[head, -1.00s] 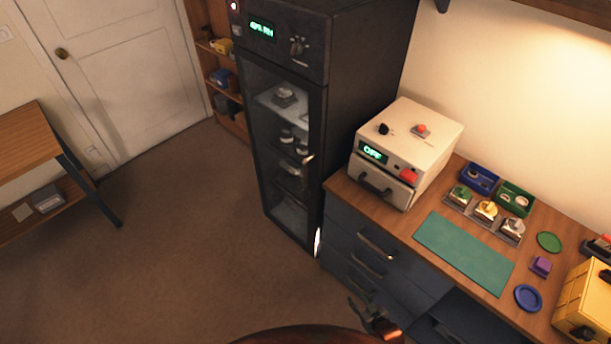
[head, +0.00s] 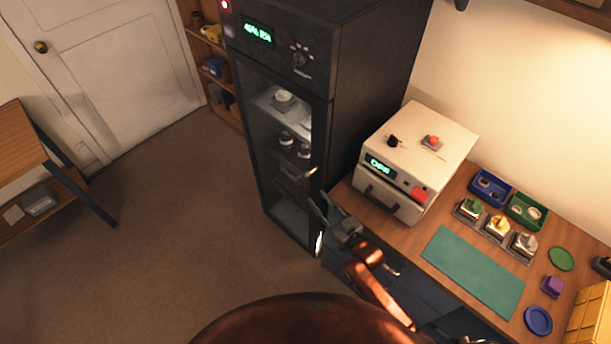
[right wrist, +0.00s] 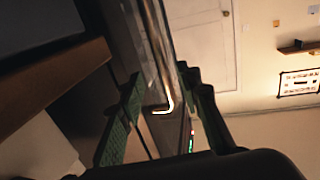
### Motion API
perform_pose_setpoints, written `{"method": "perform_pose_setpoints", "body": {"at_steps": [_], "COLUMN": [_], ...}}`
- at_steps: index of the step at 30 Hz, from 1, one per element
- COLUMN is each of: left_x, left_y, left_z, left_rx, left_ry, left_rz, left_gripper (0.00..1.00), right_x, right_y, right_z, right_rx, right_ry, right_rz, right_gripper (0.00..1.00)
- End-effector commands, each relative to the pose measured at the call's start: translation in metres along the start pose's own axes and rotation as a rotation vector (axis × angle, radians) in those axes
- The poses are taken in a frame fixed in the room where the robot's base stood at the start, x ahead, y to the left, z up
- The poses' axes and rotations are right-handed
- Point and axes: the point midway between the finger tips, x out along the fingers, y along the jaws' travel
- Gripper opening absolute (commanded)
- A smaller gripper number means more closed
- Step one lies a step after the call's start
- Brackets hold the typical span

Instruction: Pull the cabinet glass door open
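The tall dark cabinet (head: 372,95) stands at the back centre, and its glass door (head: 268,165) looks shut. The door's upright metal handle (head: 311,183) is on its right edge. It also shows in the right wrist view as a shiny bar (right wrist: 158,50) with a bent end. My right gripper (head: 322,207) is at the handle and hides its middle. In the right wrist view my right gripper (right wrist: 163,78) is open, with green-padded fingers on either side of the bar. I cannot tell whether they touch it. My left gripper is out of view.
The wooden bench (head: 408,238) with a white box-shaped device (head: 420,150) stands right of the cabinet. Trays, a green mat (head: 472,270) and small parts lie on it. The floor (head: 190,240) in front and left of the door is clear. A shelf table (head: 20,150) is far left.

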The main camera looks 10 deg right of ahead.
Motion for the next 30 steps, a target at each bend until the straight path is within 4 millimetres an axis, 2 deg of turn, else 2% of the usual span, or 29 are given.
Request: {"method": "perform_pose_setpoints", "body": {"at_steps": [4, 9, 11, 14, 19, 22, 27, 30], "left_x": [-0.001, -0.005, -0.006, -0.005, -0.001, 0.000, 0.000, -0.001], "left_y": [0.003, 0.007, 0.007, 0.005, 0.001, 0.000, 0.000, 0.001], "left_z": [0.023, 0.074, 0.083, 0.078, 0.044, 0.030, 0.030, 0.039], "left_rx": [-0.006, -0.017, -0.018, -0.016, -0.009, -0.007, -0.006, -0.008], "left_ry": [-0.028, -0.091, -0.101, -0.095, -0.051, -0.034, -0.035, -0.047], "left_rz": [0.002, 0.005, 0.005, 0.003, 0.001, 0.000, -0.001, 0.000], "left_gripper": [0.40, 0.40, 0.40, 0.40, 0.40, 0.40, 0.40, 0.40], "right_x": [0.017, 0.046, 0.055, 0.067, 0.077, 0.078, 0.078, 0.078], "right_y": [-0.001, 0.000, 0.000, 0.000, 0.001, 0.001, 0.001, 0.001], "right_z": [-0.001, 0.001, 0.001, 0.002, 0.002, 0.002, 0.002, 0.002], "right_rx": [0.003, 0.002, 0.003, 0.003, 0.001, 0.001, 0.002, 0.002], "right_ry": [0.002, 0.000, -0.001, -0.002, -0.003, -0.003, -0.003, -0.003], "right_rz": [-0.001, -0.001, -0.001, 0.000, 0.000, 0.000, 0.000, 0.000], "right_gripper": [0.32, 0.32, 0.32, 0.32, 0.32, 0.32, 0.32, 0.25]}}
